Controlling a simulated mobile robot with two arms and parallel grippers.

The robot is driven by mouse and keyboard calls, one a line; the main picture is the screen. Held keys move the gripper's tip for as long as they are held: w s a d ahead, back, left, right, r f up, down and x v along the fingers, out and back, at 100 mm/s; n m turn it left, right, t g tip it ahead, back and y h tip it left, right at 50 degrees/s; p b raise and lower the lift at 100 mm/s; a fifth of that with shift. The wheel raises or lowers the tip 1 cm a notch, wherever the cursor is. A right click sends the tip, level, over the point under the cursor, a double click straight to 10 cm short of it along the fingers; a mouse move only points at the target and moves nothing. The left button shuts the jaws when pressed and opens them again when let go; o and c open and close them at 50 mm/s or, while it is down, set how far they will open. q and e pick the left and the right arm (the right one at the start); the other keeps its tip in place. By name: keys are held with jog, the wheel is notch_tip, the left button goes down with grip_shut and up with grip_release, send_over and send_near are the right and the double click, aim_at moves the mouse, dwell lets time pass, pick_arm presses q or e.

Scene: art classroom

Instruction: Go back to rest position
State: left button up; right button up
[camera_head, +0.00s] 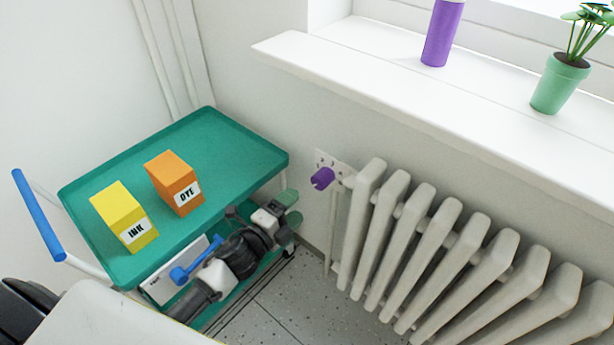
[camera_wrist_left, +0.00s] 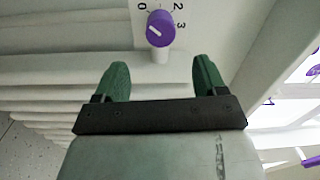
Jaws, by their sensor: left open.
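My left gripper (camera_head: 291,208) reaches past the front right of the green cart, its green fingers apart and empty. In the left wrist view its two fingers (camera_wrist_left: 161,78) stand open, with a purple radiator knob (camera_wrist_left: 160,28) beyond and between them, apart from both. The knob (camera_head: 322,178) sits at the radiator's left end in the head view, a little right of the fingertips. Its dial plate shows 0, 2 and 3 in the wrist view, and its white mark points to the upper left. My right gripper is not in view.
A green cart (camera_head: 222,130) bears a yellow INK box (camera_head: 122,215) and an orange DYE box (camera_head: 172,182), close to my left arm. A white radiator (camera_head: 425,235) stands under a windowsill (camera_head: 380,80) with a purple cylinder (camera_head: 442,35) and potted plant (camera_head: 558,85).

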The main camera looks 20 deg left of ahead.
pick_arm(q)
jog(key=s+f+n+g+y, duration=0.3)
jog(key=s+n+g+y, duration=0.3)
jog(key=s+n+g, duration=1.2)
jog(key=s+f+t+p, duration=0.2)
jog(key=s+f, duration=0.1)
jog(key=f, duration=0.6)
jog(key=s+f+t+p, duration=0.1)
jog(key=s+f, duration=0.2)
jog(key=f, duration=0.6)
jog(key=s+a+f+p, duration=0.1)
jog(key=s+f+p, duration=0.1)
jog(key=s+p, duration=0.5)
jog(key=s+a+f+g+p, duration=0.1)
jog(key=s+a+f+p, duration=0.1)
jog(key=s+p, duration=0.6)
jog(key=shift+s+f, duration=0.5)
jog(key=shift+s, duration=0.75)
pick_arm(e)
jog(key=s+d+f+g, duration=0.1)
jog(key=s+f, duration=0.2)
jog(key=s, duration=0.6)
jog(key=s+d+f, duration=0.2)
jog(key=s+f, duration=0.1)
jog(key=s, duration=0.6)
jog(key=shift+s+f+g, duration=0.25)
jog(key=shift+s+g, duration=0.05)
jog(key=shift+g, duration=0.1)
